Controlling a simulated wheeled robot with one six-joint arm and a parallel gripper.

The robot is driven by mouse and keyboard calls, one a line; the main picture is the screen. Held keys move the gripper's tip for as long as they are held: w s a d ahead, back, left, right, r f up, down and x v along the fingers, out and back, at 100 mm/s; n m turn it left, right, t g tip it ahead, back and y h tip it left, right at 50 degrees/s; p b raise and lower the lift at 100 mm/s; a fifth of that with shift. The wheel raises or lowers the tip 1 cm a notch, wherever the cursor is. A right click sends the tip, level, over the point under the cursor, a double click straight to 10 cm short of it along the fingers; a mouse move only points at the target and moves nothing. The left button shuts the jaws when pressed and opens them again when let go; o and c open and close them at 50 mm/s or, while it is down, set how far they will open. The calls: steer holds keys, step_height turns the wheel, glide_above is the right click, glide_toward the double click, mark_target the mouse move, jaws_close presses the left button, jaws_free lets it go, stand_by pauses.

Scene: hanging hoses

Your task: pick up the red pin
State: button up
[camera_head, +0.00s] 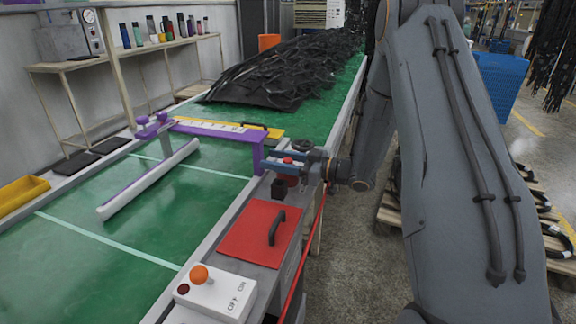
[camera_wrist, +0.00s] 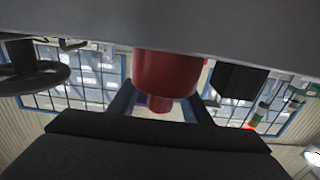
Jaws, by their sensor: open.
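The red pin (camera_head: 288,160) stands at the right edge of the green conveyor table. In the wrist view it is a thick red cylinder (camera_wrist: 167,72) with a narrower end, and the picture is upside down. My gripper (camera_head: 276,163) is low over the table edge, level with the pin. Its two blue fingers (camera_wrist: 160,107) are open, one on each side of the pin. I cannot tell whether either finger touches it. In the head view the fingers and wrist hide part of the pin.
A black block (camera_head: 279,188) stands close by and shows in the wrist view (camera_wrist: 238,80). A red panel with a black handle (camera_head: 258,235) and a white switch box (camera_head: 217,293) lie nearer. A purple bracket (camera_head: 258,153) is just left. Black hoses (camera_head: 290,70) are heaped behind.

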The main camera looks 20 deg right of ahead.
steer(key=shift+c, duration=0.4)
jaws_close()
steer(key=shift+r, duration=0.1)
step_height(320, 180, up, 10)
